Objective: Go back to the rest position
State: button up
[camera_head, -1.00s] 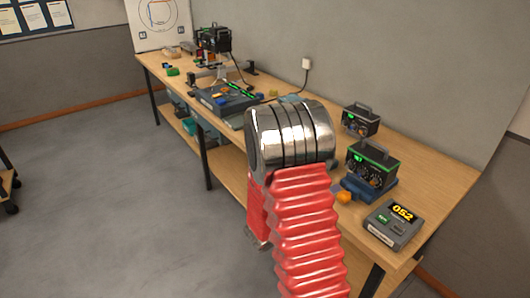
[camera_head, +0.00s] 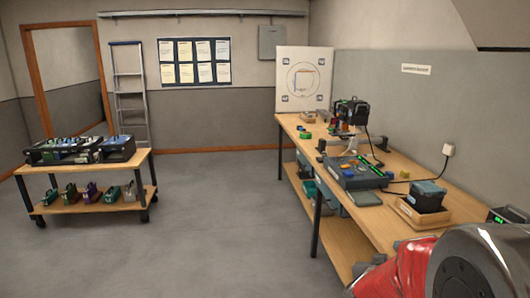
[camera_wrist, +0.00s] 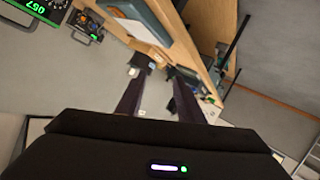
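My gripper (camera_wrist: 159,72) shows in the wrist view. Its two dark fingers are apart with nothing seen held between them, and part of the workbench and floor lies beyond them. In the head view only my red and metal arm shows at the lower right corner, in front of the near end of the workbench (camera_head: 345,240). The gripper itself is out of that view.
A dark device with a green strip (camera_head: 355,180) and a wooden tray (camera_head: 436,215) are on the workbench. The middle floor (camera_head: 215,220) is clear.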

jog(key=s+a+r+n+y, duration=0.1)
jog(key=s+a+r+y, duration=0.15)
jog(key=a, duration=0.35)
jog(key=s+a+r+n+y, duration=0.1)
jog(key=a+r+y, duration=0.15)
jog(key=a, duration=0.35)
jog(key=s+a+r+n+y, duration=0.1)
jog(key=s+a+r+y, duration=0.15)
jog(key=a, duration=0.45)
jog(key=s+a+g+y, duration=0.1)
jog(key=s+a+g, duration=0.2)
jog(key=s, duration=1.7)
jog(key=shift+f+n+g, duration=0.3)
jog(key=shift+f+g, duration=0.15)
jog(key=shift+g, duration=0.45)
jog(key=shift+y, duration=0.25)
